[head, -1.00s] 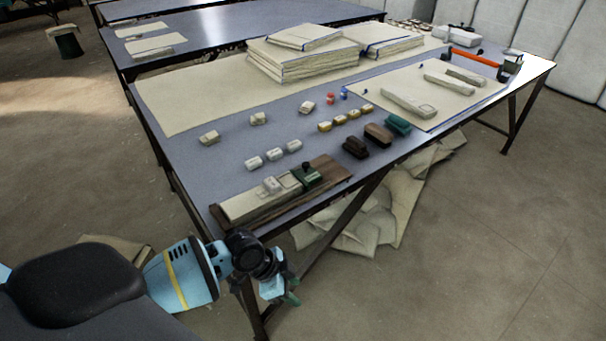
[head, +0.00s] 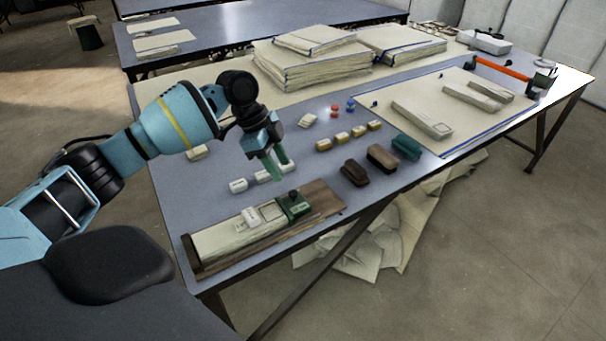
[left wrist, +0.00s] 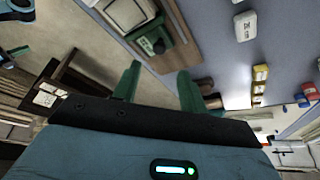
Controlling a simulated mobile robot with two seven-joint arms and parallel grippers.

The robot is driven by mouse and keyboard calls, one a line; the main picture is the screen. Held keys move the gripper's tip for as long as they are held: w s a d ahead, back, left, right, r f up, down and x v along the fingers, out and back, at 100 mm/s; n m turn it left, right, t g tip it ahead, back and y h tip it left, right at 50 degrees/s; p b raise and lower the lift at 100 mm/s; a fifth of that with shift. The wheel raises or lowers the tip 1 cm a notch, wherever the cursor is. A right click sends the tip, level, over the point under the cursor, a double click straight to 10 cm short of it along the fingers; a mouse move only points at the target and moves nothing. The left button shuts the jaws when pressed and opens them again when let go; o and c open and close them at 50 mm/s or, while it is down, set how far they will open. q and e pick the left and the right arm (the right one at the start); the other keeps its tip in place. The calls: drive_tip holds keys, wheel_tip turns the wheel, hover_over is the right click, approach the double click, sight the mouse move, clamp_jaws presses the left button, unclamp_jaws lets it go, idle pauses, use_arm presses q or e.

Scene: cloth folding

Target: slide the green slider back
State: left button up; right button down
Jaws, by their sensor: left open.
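The green slider (head: 296,207), with a dark knob on top, sits across a dark wooden board (head: 326,197) near the table's front edge. It also shows in the left wrist view (left wrist: 153,38), beyond the fingertips. A cream strip (head: 217,242) and a small white block (head: 251,217) lie on the board, left of the slider. My left gripper (head: 279,171) has green fingers pointing down, spread apart and empty. In the head view it appears just above and left of the slider, apart from it. The fingers also show in the left wrist view (left wrist: 159,70).
Several small white blocks (head: 238,186) lie behind the board, partly hidden by my fingers. Yellow blocks (head: 341,137) and brown blocks (head: 354,173) lie to the right, with a dark green block (head: 406,147). Cloth stacks (head: 313,60) stand farther back.

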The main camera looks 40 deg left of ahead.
sight(293, 192)
use_arm(q)
drive_tip(key=x, duration=0.6)
drive_tip(key=shift+s+d+f, duration=0.1)
drive_tip(key=shift+s+f, duration=0.05)
drive_tip(key=shift+f, duration=0.15)
drive_tip(key=shift+d+f, duration=0.15)
drive_tip(key=shift+f, duration=0.3)
use_arm(e)
drive_tip(key=shift+s+f, duration=0.35)
drive_tip(key=shift+s, duration=0.1)
use_arm(q)
clamp_jaws()
use_arm(e)
drive_tip(key=shift+s, duration=0.3)
